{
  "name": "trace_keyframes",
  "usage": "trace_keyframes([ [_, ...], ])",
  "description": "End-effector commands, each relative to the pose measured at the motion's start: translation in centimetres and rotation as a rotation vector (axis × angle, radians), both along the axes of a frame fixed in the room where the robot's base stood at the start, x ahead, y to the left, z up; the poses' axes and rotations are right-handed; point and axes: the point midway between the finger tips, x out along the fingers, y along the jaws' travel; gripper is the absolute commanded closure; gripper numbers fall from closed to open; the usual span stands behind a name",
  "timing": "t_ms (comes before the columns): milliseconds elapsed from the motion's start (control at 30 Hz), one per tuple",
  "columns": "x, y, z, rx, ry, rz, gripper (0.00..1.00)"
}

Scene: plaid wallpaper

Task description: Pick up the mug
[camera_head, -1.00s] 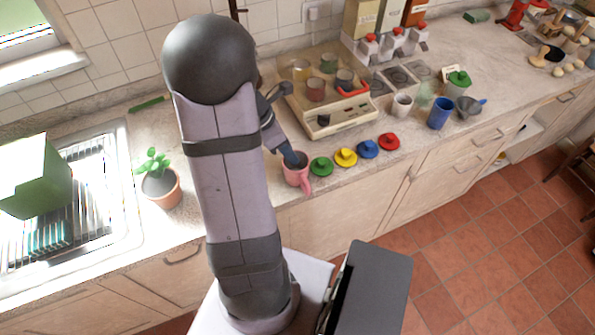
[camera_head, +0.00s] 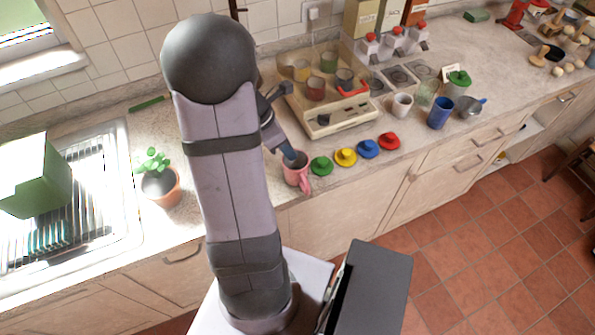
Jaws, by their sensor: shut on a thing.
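A pink mug (camera_head: 296,174) stands upright on the countertop near its front edge, just right of my arm. Its handle points toward the front right. My gripper (camera_head: 295,160) reaches down from the upper left to the mug's rim, with a fingertip inside the mouth. It is shut on the mug, though the contact is small in the picture. My arm hides part of the gripper and the counter behind it. I cannot tell whether the mug's base touches the counter.
Green (camera_head: 321,165), yellow (camera_head: 345,157), blue (camera_head: 367,148) and red (camera_head: 388,140) lids lie in a row to the right. A cream appliance (camera_head: 330,118) with several cups stands behind. A potted plant (camera_head: 160,182) and a sink (camera_head: 118,215) are on the left.

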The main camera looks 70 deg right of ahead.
Motion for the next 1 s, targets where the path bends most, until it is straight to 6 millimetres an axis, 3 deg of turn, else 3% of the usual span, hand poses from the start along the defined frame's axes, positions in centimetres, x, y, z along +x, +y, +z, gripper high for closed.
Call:
trace_keyframes([
  [1000, 0.04, -0.12, 0.6, -0.004, -0.001, -0.001, 1.0],
])
